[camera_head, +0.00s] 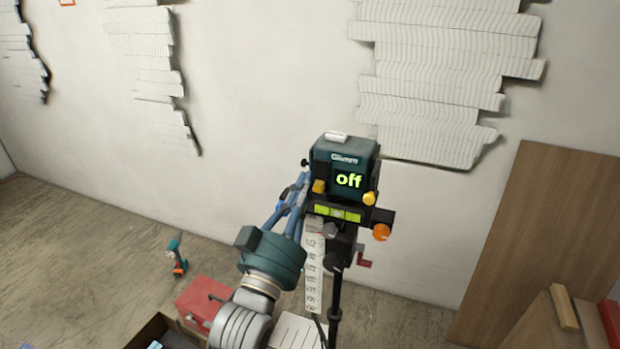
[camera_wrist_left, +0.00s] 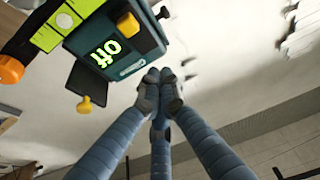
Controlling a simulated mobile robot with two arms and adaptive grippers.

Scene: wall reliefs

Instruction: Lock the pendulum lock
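A dark teal laser level (camera_head: 345,165) with a lit green "off" display stands on a tripod near the wall. It also shows upside down in the left wrist view (camera_wrist_left: 125,55). It has a yellow block on its left side (camera_head: 318,186), a yellow knob on its right (camera_head: 369,198) and an orange knob lower right (camera_head: 381,232). I cannot tell which one is the pendulum lock. My left gripper (camera_head: 303,181) is beside the level's left side. In the left wrist view its fingertips (camera_wrist_left: 160,85) meet with nothing visible between them. My right gripper is not in view.
A yellow-green bubble level (camera_head: 338,213) sits below the display, and a paper measuring strip (camera_head: 314,265) hangs beside the tripod (camera_head: 335,300). A red toolbox (camera_head: 200,303) and a teal drill (camera_head: 177,258) are on the floor left. Wooden boards (camera_head: 540,220) lean at right.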

